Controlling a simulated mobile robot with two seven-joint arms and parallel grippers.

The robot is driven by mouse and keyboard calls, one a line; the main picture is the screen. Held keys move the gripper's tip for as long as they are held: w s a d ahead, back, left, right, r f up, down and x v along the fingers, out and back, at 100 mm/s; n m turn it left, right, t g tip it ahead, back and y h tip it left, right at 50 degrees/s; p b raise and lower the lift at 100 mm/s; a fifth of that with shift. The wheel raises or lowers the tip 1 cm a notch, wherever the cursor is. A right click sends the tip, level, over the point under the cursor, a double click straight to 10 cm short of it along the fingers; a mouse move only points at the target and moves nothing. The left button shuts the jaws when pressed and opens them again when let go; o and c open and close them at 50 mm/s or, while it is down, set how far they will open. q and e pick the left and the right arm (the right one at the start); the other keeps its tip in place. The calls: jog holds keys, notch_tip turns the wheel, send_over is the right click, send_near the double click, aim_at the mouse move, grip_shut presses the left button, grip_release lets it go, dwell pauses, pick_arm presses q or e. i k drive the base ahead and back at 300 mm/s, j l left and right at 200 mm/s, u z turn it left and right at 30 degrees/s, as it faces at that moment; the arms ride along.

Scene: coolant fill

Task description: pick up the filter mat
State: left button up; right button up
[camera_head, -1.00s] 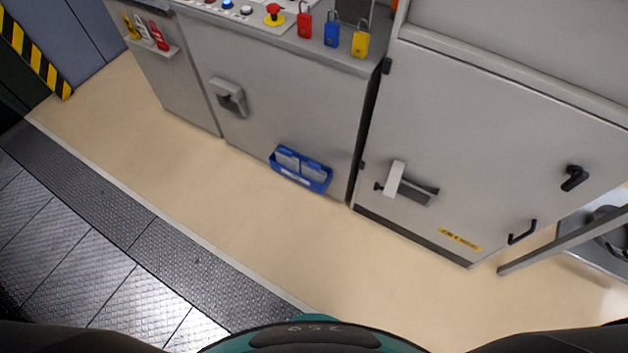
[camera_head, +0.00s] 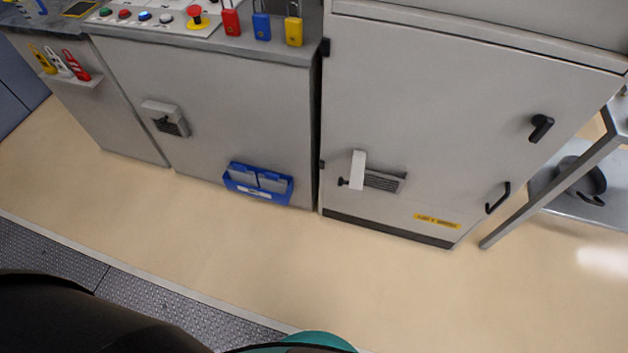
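A blue holder (camera_head: 230,183) is on the lower front of the middle grey cabinet, close to the floor. Two flat grey pieces stand in it, a left one (camera_head: 243,174) and a right one (camera_head: 272,182). They may be filter mats, but I cannot tell for sure. The right cabinet has a louvred vent (camera_head: 382,181) with a pale flap (camera_head: 357,170) beside it. The middle cabinet has a smaller vent box (camera_head: 166,118). Neither of my grippers is in view.
Red, blue and yellow padlocks (camera_head: 262,27) stand on the panel ledge, right of a red mushroom button (camera_head: 197,20). A metal rack (camera_head: 570,180) stands at the right. The beige floor (camera_head: 200,230) before the cabinets is clear. Dark grating (camera_head: 150,305) lies at lower left.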

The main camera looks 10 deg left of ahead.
aim_at(269, 182)
jog(key=i+j+z, duration=0.1)
jog(key=j+z, duration=0.3)
jog(key=i+j+z, duration=0.1)
jog(key=j+z, duration=1.25)
jog(key=j, duration=1.4)
